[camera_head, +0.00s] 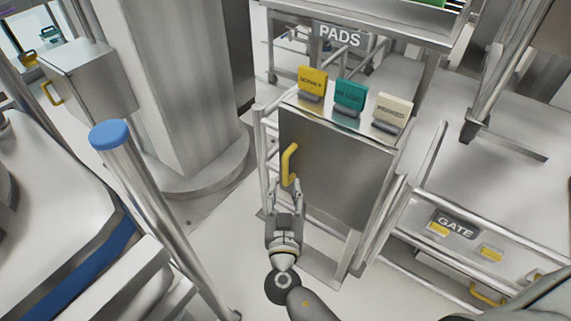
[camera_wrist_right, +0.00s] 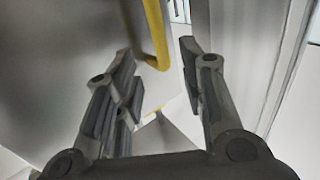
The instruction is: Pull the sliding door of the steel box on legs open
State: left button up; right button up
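The steel box on legs stands in the middle of the head view, with a flat grey sliding door (camera_head: 345,170) on its front. A yellow bar handle (camera_head: 288,165) is fixed upright near the door's left edge. My right gripper (camera_head: 285,190) is just below and in front of the handle, pointing up at it. In the right wrist view my right gripper (camera_wrist_right: 158,68) is open, and the yellow handle (camera_wrist_right: 155,35) shows between its fingers, near the tips. I cannot tell whether a finger touches it. The door looks shut. My left gripper is not in view.
Yellow, green and cream signs (camera_head: 350,98) stand on the box top. A thick steel column (camera_head: 175,85) is at the left, with another yellow-handled box (camera_head: 95,80) beyond. A blue-capped post (camera_head: 110,134) stands nearer. Rails with a GATE plate (camera_head: 455,225) are at the right.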

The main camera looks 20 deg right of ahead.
aim_at(286, 168)
jog(key=p+x, duration=0.2)
jog(key=x, duration=0.5)
jog(key=shift+w, duration=0.2)
jog(key=shift+x, duration=0.8)
jog(key=shift+f, duration=0.1)
grip_shut()
jog(key=shift+d, duration=0.1)
